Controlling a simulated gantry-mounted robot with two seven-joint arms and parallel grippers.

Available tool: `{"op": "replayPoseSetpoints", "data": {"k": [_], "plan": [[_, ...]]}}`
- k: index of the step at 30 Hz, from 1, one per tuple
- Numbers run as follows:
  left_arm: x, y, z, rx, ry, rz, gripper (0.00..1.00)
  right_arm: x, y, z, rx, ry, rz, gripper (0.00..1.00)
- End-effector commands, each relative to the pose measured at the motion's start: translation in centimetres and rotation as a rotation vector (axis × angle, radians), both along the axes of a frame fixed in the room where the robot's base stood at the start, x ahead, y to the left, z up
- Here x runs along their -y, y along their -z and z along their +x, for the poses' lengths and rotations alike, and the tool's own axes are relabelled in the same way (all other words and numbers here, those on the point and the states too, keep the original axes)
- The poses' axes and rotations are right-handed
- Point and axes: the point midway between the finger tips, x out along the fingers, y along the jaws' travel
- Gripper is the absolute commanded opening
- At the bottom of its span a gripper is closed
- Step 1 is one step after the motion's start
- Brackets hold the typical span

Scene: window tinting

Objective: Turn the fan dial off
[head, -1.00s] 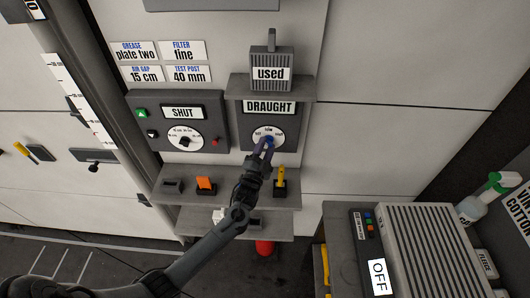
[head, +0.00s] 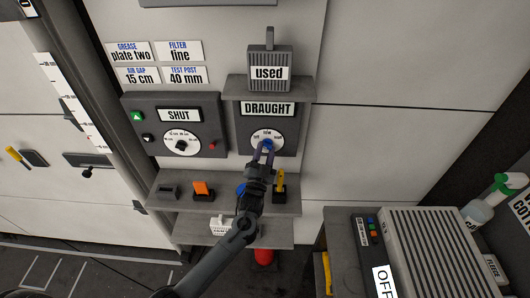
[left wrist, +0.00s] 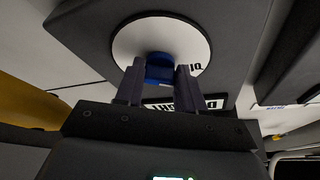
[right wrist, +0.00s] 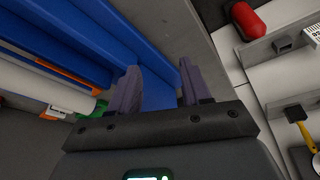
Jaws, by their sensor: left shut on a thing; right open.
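The fan dial has a white round face with a blue knob (head: 266,146) and sits on the dark panel (head: 287,125) labelled DRAUGHT. My left gripper (head: 264,152) is at the dial, with its fingers on either side of the blue knob, shut on it. In the left wrist view the blue knob (left wrist: 159,68) sits between the two fingertips, in front of the white dial face (left wrist: 190,40). The knob's pointing direction is hard to read. My right gripper (right wrist: 158,85) is open, seen only in the right wrist view, with nothing held between its fingers and blue rolls behind.
A panel labelled SHUT (head: 207,140) with its own dial is just left. A filter marked used (head: 269,72) stands on the ledge above. Shelves below hold an orange tool (head: 202,189) and a yellow-handled tool (head: 280,184).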

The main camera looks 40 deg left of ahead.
Motion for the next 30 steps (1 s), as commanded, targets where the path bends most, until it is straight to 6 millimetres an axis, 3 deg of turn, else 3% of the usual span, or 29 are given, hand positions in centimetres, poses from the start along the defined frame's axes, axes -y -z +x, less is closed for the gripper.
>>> {"op": "replayPoseSetpoints", "data": {"k": [3,4,8,20,30], "plan": [[0.0,0.0,0.0,-0.001,0.000,-0.003,0.08,0.1,0.0,0.0,0.000,-0.003,-0.004,0.48],[0.0,0.0,0.0,-0.001,0.000,-0.003,0.43,0.1,0.0,0.0,0.000,-0.004,-0.005,0.48],[0.0,0.0,0.0,0.000,0.000,-0.001,0.63,0.2,0.0,0.0,0.000,-0.006,-0.008,0.48],[0.2,0.3,-0.4,-0.001,0.000,0.000,0.64,0.1,0.0,0.0,0.000,-0.004,-0.007,0.48],[2.3,2.0,-4.7,-0.003,0.002,-0.002,0.64,0.0,0.3,0.0,0.000,0.001,0.001,0.48]]}}
